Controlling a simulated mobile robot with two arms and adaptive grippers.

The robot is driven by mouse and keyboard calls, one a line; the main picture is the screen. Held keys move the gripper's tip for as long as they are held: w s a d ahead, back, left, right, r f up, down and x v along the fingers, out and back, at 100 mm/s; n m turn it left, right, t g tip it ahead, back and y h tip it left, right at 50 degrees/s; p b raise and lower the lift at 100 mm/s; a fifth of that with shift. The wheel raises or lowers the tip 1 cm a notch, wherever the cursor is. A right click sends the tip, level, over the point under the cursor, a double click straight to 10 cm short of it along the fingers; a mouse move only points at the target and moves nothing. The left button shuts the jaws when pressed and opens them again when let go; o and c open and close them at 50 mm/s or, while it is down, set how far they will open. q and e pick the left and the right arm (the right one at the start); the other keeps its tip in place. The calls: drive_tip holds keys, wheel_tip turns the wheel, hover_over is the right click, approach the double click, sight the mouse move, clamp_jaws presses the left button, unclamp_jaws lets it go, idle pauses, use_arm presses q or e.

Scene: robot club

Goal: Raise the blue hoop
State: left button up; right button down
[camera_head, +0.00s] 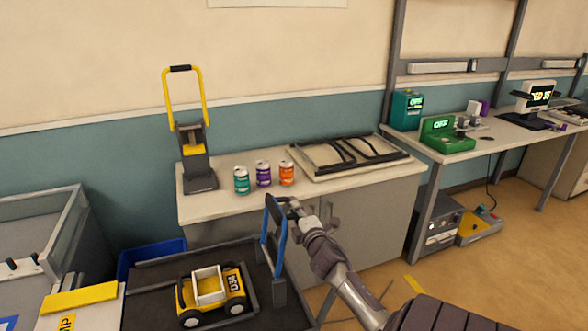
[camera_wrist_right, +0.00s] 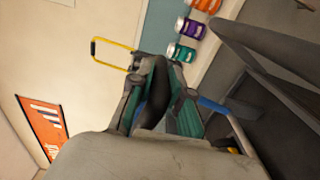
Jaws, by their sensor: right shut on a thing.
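The blue hoop (camera_head: 281,240) stands upright at the right edge of a dark cart (camera_head: 160,260), with a dark grip at its top. My right gripper (camera_head: 287,209) is shut on the hoop near its top, reaching in from the right. In the right wrist view a short blue piece of the hoop (camera_wrist_right: 214,106) shows beside my right gripper (camera_wrist_right: 165,100); the rest of the hoop is hidden or too dark to tell. My left gripper is not in view.
A yellow toy truck (camera_head: 210,295) sits on the cart. Behind it, a cabinet (camera_head: 225,203) bears a yellow-handled device (camera_head: 194,160), three cans (camera_head: 263,174) and a dark-framed panel (camera_head: 345,155). A blue bin (camera_head: 150,256) stands left of the cabinet. Open floor lies at right.

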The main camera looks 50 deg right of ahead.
drive_tip(key=shift+f, duration=0.1)
drive_tip(key=c, duration=1.1)
unclamp_jaws()
drive_tip(key=shift+s+d, duration=0.1)
drive_tip(key=shift+d, duration=0.05)
drive_tip(key=v, duration=1.2)
drive_tip(key=shift+f, duration=0.1)
